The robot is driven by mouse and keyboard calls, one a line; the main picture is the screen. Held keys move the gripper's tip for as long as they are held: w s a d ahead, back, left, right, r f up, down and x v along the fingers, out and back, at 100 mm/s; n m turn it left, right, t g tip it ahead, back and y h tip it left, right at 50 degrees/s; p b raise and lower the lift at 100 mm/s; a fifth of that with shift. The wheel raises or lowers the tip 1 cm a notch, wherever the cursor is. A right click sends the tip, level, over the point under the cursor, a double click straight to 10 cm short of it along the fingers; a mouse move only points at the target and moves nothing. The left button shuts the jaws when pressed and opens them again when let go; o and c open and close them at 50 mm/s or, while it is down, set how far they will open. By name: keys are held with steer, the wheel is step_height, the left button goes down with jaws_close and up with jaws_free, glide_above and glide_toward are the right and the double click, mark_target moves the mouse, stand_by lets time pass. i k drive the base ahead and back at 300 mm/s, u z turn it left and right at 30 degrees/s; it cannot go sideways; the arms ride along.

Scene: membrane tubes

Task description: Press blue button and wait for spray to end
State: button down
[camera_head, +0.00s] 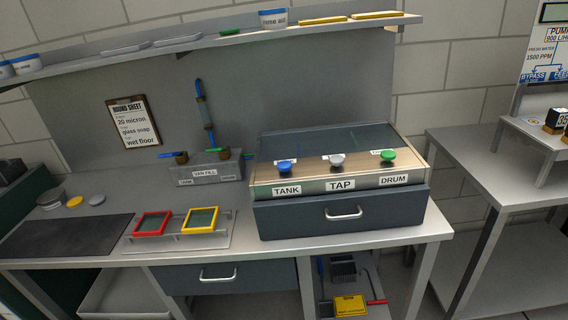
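The blue button (285,166) is a round knob on the sloped wooden front panel of a box, above a label reading TANK. A grey-white button (337,160) above TAP and a green button (388,156) above DRUM sit to its right on the same panel. The box (340,216) has a dark drawer front with a silver handle and a dark glassy top. No spray shows in this view. My gripper is not in view.
The box stands on a grey bench (245,247). To its left are a grey valve block (212,169), a rack with red (151,223) and yellow (200,220) frames, and a dark mat (65,236). A shelf (230,37) crosses above. Another table (480,150) stands right.

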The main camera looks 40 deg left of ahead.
mark_target(285, 166)
steer(key=i, duration=0.95)
